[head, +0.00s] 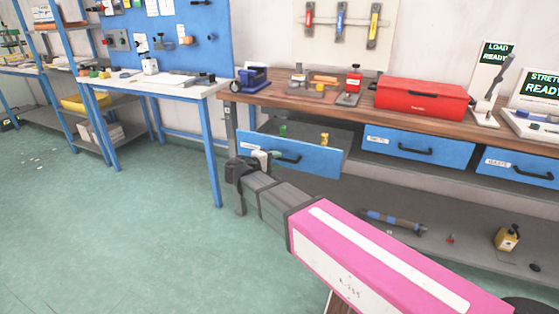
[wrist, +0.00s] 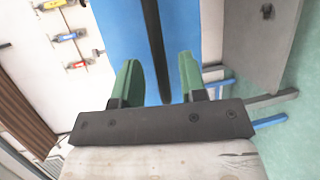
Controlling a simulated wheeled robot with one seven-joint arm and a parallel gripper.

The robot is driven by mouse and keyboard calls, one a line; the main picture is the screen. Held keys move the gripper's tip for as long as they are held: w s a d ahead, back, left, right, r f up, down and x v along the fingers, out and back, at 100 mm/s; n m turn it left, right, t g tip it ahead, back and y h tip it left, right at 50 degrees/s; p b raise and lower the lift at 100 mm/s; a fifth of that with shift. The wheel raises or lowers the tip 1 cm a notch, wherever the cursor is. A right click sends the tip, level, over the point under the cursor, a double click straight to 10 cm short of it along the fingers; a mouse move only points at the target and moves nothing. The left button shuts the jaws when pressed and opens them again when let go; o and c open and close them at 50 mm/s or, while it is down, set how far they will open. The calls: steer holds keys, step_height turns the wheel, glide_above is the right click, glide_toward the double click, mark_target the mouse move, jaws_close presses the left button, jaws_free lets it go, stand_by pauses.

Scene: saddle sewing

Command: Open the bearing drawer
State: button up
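The left blue drawer (head: 318,160) under the wooden workbench is pulled partly out; its label is too small to read. A green item and a yellow item (head: 324,139) show inside it. Its dark bar handle (head: 290,159) is on the front. My gripper (head: 262,158) is at the left part of this drawer front. In the wrist view, my gripper (wrist: 160,80) has its two green fingers apart, with the dark handle (wrist: 155,45) running between them and a gap visible on each side. The blue drawer front (wrist: 185,30) lies behind the handle.
Two other blue drawers, the middle one (head: 418,147) and the right one (head: 520,168), are shut. A red toolbox (head: 422,99) and tools stand on the benchtop (head: 275,98). A lower shelf (head: 470,239) holds a roller and a yellow bottle. Green floor (head: 130,240) is clear at left.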

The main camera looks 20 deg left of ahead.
steer(key=v, duration=0.8)
stand_by(0.4)
